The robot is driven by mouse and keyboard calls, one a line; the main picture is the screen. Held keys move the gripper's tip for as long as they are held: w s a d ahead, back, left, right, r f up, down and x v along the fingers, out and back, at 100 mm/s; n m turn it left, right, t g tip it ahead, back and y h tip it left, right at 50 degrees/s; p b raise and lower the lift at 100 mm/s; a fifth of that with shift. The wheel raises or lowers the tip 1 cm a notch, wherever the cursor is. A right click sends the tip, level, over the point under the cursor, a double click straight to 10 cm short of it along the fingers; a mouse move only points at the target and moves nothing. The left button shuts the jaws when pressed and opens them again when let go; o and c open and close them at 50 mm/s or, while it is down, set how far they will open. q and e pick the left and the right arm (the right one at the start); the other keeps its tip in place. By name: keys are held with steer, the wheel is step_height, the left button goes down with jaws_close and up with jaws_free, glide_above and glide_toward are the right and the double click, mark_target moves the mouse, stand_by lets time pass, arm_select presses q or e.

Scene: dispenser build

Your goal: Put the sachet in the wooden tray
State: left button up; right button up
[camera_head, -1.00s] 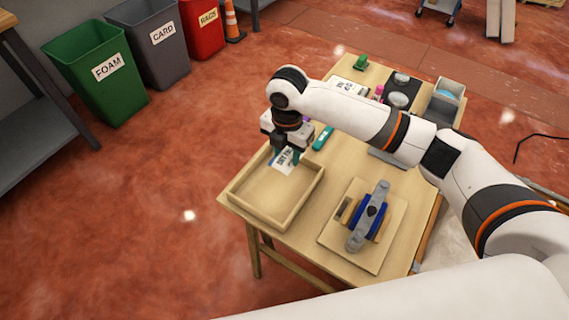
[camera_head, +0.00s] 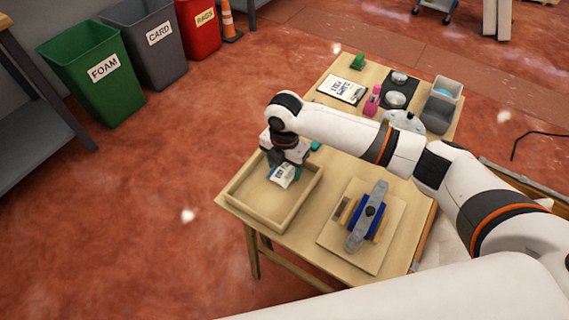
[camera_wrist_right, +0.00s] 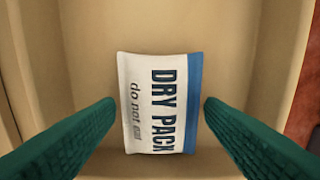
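The sachet (camera_head: 282,178) is a small white packet with a blue edge and the words "DRY PACK". It is inside the wooden tray (camera_head: 246,208), near its far end. In the right wrist view the sachet (camera_wrist_right: 158,104) is face up over the tray floor (camera_wrist_right: 220,70). My right gripper (camera_head: 285,170) is low over the tray, its teal fingers on either side of the sachet. In the wrist view a narrow gap shows between each finger and the packet, so the gripper looks open. My left gripper is not in view.
A board with a blue and grey fixture (camera_head: 369,212) stands right of the tray. Behind are a white labelled card (camera_head: 342,89), a pink bottle (camera_head: 372,101), a black mat with round metal parts (camera_head: 397,98) and a grey bin (camera_head: 440,105). My right arm crosses above the table.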

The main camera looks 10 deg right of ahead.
mark_target(284, 169)
step_height(284, 169, up, 12)
steer(key=shift+r, duration=0.2)
stand_by(0.5)
steer(key=shift+f, duration=0.1)
stand_by(0.3)
